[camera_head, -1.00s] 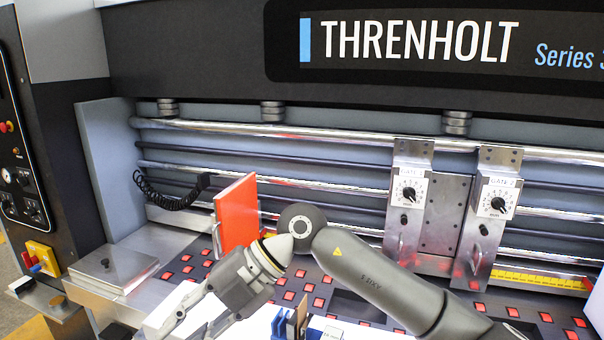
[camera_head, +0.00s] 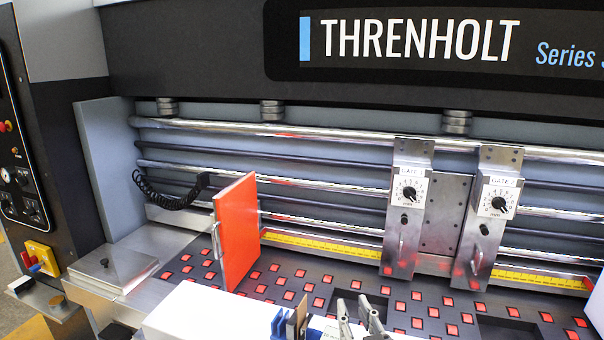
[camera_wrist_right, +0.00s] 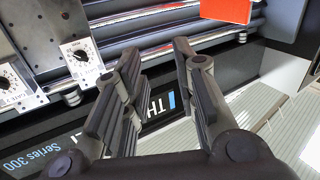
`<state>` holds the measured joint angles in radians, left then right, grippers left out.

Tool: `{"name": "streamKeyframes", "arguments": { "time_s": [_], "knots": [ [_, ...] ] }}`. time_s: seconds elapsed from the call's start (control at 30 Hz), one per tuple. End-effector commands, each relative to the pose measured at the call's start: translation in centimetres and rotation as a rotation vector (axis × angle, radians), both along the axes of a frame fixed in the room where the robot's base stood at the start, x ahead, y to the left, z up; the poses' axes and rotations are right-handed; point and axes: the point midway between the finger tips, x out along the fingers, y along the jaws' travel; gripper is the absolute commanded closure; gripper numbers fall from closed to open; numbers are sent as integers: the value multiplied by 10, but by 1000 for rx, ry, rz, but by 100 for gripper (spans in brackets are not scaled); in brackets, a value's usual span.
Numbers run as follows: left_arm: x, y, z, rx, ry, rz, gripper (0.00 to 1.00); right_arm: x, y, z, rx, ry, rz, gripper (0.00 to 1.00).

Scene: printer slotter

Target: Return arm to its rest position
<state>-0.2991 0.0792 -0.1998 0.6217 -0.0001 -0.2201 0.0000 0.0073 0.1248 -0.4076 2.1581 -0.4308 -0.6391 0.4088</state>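My right gripper (camera_head: 361,318) shows only as two grey fingers at the bottom edge of the head view, low in front of the machine bed. The right wrist view shows the gripper (camera_wrist_right: 157,75) with its fingers spread apart and nothing between them. Most of the right arm is outside the head view. My left gripper is not in view.
The printer slotter has a bed with red squares (camera_head: 471,318) and two gate units (camera_head: 403,215), (camera_head: 492,215). An orange-red panel (camera_head: 238,232) stands upright at the left of the bed. Blue and brown pieces (camera_head: 297,322) stand beside the fingers. A metal box (camera_head: 112,268) is at left.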

Motion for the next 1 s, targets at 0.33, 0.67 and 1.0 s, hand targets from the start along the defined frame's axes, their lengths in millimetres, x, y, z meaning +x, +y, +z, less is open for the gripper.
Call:
{"name": "streamKeyframes", "arguments": {
  "time_s": [0.33,0.67,1.0],
  "knots": [
    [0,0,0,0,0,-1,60,-147,-83,-176,-89,768,-127,73],
    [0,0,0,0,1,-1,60,-277,-106,-226,-161,1201,-64,73],
    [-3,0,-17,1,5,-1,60,-272,-104,-323,-172,1268,-50,73]
  ]
}}
